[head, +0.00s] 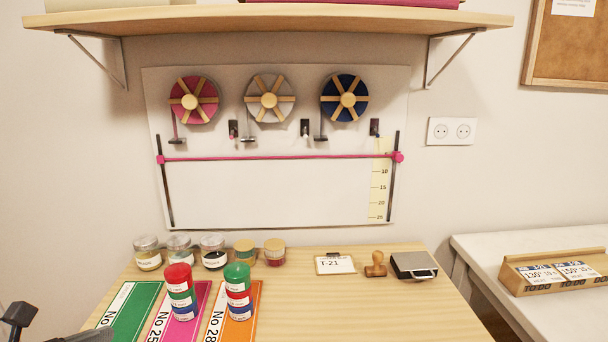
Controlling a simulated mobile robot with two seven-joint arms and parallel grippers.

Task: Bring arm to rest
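Part of my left gripper (20,316) shows at the lower left corner, dark and cut off by the frame edge. It is beside the green card (130,308), and I cannot tell whether its fingers are apart or holding anything. My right arm and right gripper are out of view. A pink ribbon (270,157) is stretched across the white wall board between two dark upright rods.
Two stacks of coloured spools, one red-topped (178,277) and one green-topped (237,276), stand on the pink and orange cards. Several jars (148,255), a T-21 card (335,264), a stamp (375,266) and a dark box (413,266) line the table's back. A shelf (270,20) overhangs.

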